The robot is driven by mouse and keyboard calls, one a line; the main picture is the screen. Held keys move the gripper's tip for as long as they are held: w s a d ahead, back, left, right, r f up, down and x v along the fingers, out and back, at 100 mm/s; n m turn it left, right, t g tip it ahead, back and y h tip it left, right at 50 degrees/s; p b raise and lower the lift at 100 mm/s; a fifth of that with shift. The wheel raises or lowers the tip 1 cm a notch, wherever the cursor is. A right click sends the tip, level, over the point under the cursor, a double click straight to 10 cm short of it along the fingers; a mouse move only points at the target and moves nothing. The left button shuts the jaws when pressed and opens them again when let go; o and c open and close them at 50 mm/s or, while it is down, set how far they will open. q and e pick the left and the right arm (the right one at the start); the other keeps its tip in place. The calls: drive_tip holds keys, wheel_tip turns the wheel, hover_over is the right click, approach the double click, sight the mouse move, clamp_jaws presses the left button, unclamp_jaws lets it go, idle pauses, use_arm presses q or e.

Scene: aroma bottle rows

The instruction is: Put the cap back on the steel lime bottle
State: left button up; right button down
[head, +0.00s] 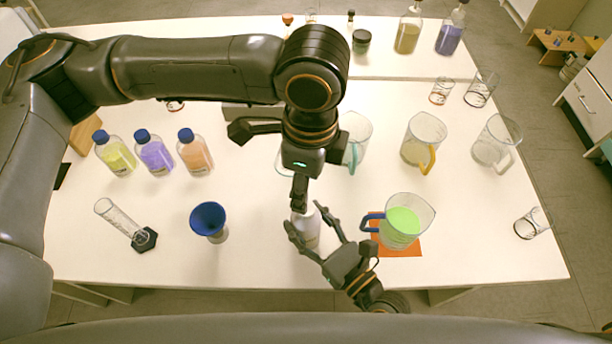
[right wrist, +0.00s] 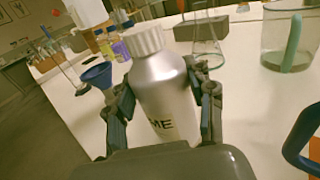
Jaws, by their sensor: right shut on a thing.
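The steel lime bottle (right wrist: 165,95) stands upright between the fingers of my right gripper (right wrist: 165,105), which is shut on its body. Part of its label reads "ME". A white ribbed cap (right wrist: 147,42) sits on top of the bottle's neck; I cannot tell how tightly. In the head view the bottle (head: 308,232) is partly hidden by my grippers, with my right gripper (head: 309,222) around it from the front. My left gripper (head: 270,168) is above and behind the bottle with its fingers spread apart, one of them in front of the bottle's top.
A jug of green liquid (head: 403,222) stands on an orange mat (head: 412,250) to the right. A blue funnel (head: 208,219) and a measuring cylinder (head: 122,220) are to the left. Several blue-capped bottles (head: 155,155) stand behind them.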

use_arm(q)
drive_tip(key=n, duration=0.6)
drive_tip(key=shift+r, duration=0.2)
drive_tip(key=n, duration=0.6)
drive_tip(key=shift+r, duration=0.2)
drive_tip(key=shift+f, duration=4)
drive_tip(key=shift+c, duration=0.2)
